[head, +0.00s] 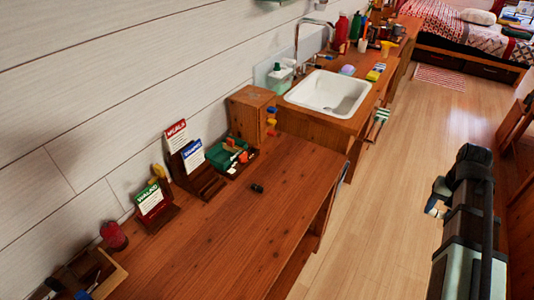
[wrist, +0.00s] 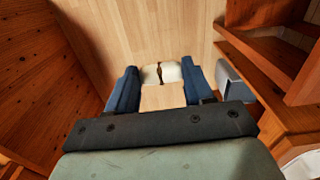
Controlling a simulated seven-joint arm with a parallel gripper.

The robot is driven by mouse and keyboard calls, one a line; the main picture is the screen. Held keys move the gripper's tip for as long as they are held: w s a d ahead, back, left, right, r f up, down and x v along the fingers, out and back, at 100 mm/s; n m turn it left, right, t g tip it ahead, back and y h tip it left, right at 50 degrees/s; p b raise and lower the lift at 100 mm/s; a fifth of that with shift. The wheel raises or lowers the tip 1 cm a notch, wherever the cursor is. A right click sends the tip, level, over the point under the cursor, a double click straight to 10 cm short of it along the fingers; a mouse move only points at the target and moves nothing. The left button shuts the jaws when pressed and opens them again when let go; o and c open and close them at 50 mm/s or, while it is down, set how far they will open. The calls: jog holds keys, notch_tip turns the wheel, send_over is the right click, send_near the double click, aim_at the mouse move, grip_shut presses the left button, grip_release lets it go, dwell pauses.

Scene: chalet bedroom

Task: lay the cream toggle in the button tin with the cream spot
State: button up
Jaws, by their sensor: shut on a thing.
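My gripper (wrist: 160,76) has blue fingers and is shut on a small cream thing with a dark brown middle, which I take as the cream toggle (wrist: 150,75). The toggle lies crosswise between the fingers in the wrist view, with the pale wood floor beyond it. In the head view my gripper (head: 437,197) is at the right, above the floor and clear of the wooden desk; a pale bit shows at its tip. I cannot make out a button tin with a cream spot in either view.
The desk (head: 235,235) holds a small dark object (head: 257,188), a green-filled tray (head: 232,158), standing cards (head: 152,200) and a wooden box (head: 250,112). A white sink (head: 328,93) is beyond. Wooden shelving (wrist: 270,50) stands right in the wrist view. The floor (head: 400,140) between is clear.

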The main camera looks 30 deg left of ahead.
jog(key=s+a+r+n, duration=0.3)
jog(key=s+a, duration=0.2)
jog(key=a, duration=1.7)
jog(key=s+a+r+n, duration=0.2)
jog(key=s+a+n, duration=0.15)
jog(key=a, duration=1.95)
jog(key=s+a+r+n, duration=0.3)
jog(key=s+a, duration=0.3)
jog(key=a, duration=1.6)
notch_tip(320, 180, up, 3)
jog(key=m, duration=0.5)
send_over(217, 157)
jog(key=s+d, duration=0.3)
jog(key=f+m, duration=0.1)
jog(key=f, duration=0.5)
jog(key=f+m, duration=0.2)
jog(key=f, duration=0.4)
jog(key=f+m, duration=0.2)
jog(key=f, duration=0.4)
jog(key=shift+s+d, duration=0.15)
jog(key=shift+s, duration=0.05)
jog(key=shift+f, duration=0.65)
jog(key=o, duration=0.8)
